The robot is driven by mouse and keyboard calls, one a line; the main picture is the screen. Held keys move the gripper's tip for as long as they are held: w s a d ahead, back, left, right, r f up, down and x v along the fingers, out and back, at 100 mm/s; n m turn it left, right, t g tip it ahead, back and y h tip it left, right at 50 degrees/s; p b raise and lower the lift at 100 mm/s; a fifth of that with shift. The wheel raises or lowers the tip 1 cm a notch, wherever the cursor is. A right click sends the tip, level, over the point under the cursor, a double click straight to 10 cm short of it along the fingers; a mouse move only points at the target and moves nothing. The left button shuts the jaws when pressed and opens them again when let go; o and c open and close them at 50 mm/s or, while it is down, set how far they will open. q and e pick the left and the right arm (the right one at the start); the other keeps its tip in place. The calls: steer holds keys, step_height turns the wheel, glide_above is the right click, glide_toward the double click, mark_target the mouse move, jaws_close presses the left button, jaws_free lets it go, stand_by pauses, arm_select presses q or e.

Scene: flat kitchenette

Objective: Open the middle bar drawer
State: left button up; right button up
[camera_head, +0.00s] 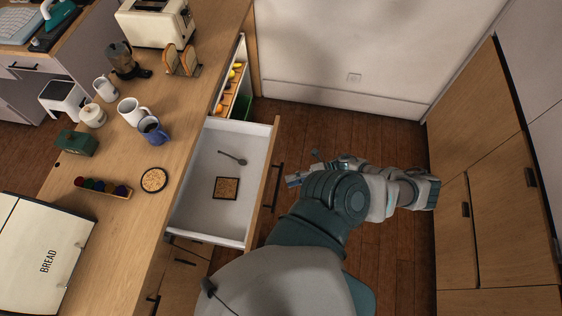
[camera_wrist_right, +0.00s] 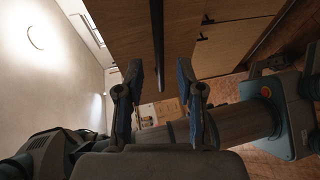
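A bar drawer (camera_head: 200,212) stands pulled well out from the wooden bar. Its white inside holds a spoon (camera_head: 232,157) and a small square patterned piece (camera_head: 226,188). A dark bar handle (camera_head: 277,187) is on its wooden front. My right gripper (camera_head: 296,179) is just right of this handle, partly hidden by my arm. In the right wrist view the gripper (camera_wrist_right: 161,75) is open. A dark bar (camera_wrist_right: 158,45), apparently the handle, shows ahead between its fingertips, and I see no finger closed on it. My left gripper is not in view.
The bar top (camera_head: 120,205) carries mugs, a moka pot, a toaster (camera_head: 157,22) and a bread box (camera_head: 45,250). An open compartment with fruit (camera_head: 236,75) lies beyond the drawer. Wooden cabinets (camera_head: 500,200) stand at right. Bare floor (camera_head: 400,245) lies between.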

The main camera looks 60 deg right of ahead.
steer(key=f+v, duration=0.1)
steer(key=v, duration=0.5)
steer(key=shift+d+r, duration=0.3)
steer(key=shift+d, duration=0.05)
steer(key=shift+a, duration=0.15)
